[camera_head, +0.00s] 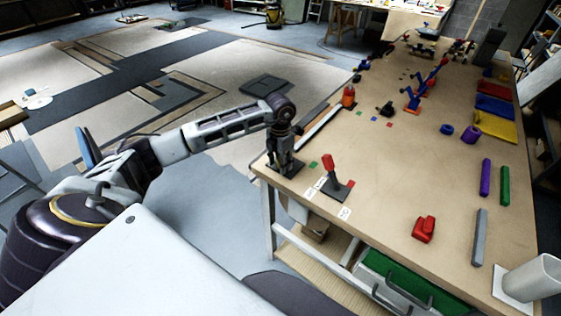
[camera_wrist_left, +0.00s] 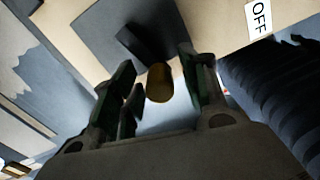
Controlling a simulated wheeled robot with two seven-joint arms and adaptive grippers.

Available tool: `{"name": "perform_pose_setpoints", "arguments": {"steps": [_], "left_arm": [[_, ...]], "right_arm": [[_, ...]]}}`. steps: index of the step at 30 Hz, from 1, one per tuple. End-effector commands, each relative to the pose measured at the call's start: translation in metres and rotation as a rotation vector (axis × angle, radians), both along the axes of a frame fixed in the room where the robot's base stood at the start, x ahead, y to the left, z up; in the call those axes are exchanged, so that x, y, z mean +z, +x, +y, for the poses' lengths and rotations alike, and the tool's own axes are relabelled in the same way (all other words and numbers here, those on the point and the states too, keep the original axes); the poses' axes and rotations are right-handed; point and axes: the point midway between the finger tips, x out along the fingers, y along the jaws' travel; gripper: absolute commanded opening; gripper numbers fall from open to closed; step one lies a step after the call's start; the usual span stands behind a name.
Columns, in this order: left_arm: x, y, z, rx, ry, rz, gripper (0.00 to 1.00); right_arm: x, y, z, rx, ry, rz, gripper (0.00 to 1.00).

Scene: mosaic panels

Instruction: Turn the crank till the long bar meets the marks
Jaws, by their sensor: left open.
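My left gripper (camera_head: 284,158) is at the near left corner of the table, just above a dark base plate (camera_head: 268,166). In the left wrist view its fingers (camera_wrist_left: 158,72) are open, one on each side of a brownish rounded knob (camera_wrist_left: 160,84). The knob seems to be the crank's handle; a dark arm (camera_wrist_left: 148,42) and dark plate (camera_wrist_left: 90,33) show beyond it. I cannot tell whether a finger touches the knob. A long pale bar (camera_head: 320,127) lies along the table's left edge. Small coloured squares, such as a green one (camera_head: 313,164) and a blue one (camera_head: 374,118), mark the tabletop nearby.
A red-handled lever (camera_head: 330,170) on a dark base stands right of the gripper, with white labels around it; one reads OFF (camera_wrist_left: 259,18). A red block (camera_head: 424,229), purple and green bars and a grey bar (camera_head: 479,237) lie farther right. The table's middle is mostly clear.

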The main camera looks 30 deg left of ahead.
Motion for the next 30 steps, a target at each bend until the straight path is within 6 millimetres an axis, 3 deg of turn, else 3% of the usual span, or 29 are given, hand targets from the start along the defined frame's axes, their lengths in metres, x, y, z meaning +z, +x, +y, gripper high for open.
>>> {"name": "perform_pose_setpoints", "arguments": {"steps": [5,15,30], "left_arm": [[-0.0003,0.0000,-0.0001,0.000,0.000,0.000,0.44],[-0.0001,0.0000,-0.0001,0.000,0.000,0.000,0.01],[-0.0011,0.0000,0.0035,-0.063,0.001,-0.002,0.00]], "right_arm": [[-0.0002,0.0001,-0.0033,0.001,-0.003,0.000,0.40],[-0.0002,0.0003,-0.0043,0.002,-0.004,0.000,0.40],[-0.0089,0.0003,-0.0003,0.000,0.000,0.000,0.40]]}}
